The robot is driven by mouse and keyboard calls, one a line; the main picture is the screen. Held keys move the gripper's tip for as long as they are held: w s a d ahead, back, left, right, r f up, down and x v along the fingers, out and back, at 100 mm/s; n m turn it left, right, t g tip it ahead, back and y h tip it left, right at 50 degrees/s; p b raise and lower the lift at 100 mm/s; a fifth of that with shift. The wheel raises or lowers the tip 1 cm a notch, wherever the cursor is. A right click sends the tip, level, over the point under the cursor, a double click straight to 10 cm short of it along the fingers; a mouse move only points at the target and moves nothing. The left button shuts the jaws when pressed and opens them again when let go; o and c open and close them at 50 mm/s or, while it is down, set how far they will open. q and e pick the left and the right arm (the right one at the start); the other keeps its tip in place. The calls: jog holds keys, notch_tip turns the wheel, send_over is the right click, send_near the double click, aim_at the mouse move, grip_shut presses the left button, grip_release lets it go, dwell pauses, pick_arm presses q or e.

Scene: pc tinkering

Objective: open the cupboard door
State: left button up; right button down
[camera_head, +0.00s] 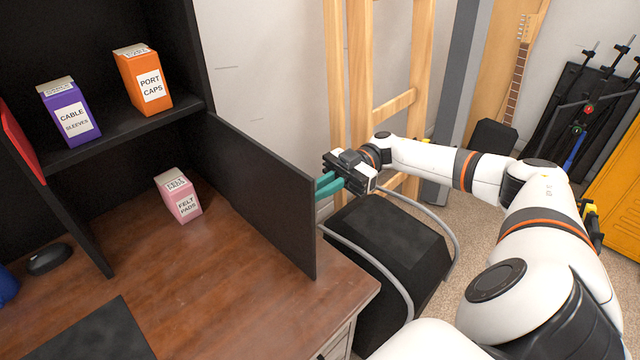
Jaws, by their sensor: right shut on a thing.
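The black cupboard door (262,196) stands swung out over the desk's right part, so the cupboard compartment behind it is open to view. Inside that lower compartment stands a pink felt pads box (178,196). My right gripper (328,183), with teal fingers, is at the far right side of the door panel, near its free edge. It is shut on the door, on a part hidden behind the panel. My left gripper is not in view.
A purple cable sleeves box (68,112) and an orange port caps box (142,78) stand on the shelf above. A black mouse (48,258) lies on the brown desk (215,285). A wooden ladder-like frame (385,100) and a black case (390,245) are close to my right arm.

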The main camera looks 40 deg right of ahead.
jog(key=shift+w+r, duration=0.1)
jog(key=shift+w, duration=0.1)
jog(key=c, duration=1.6)
grip_release()
jog(key=shift+c, duration=0.2)
jog(key=shift+o, duration=0.9)
jog(key=shift+w+a, duration=0.15)
jog(key=shift+w, duration=0.1)
jog(key=shift+s, duration=0.15)
jog(key=d+b, duration=0.3)
jog(key=d, duration=0.9)
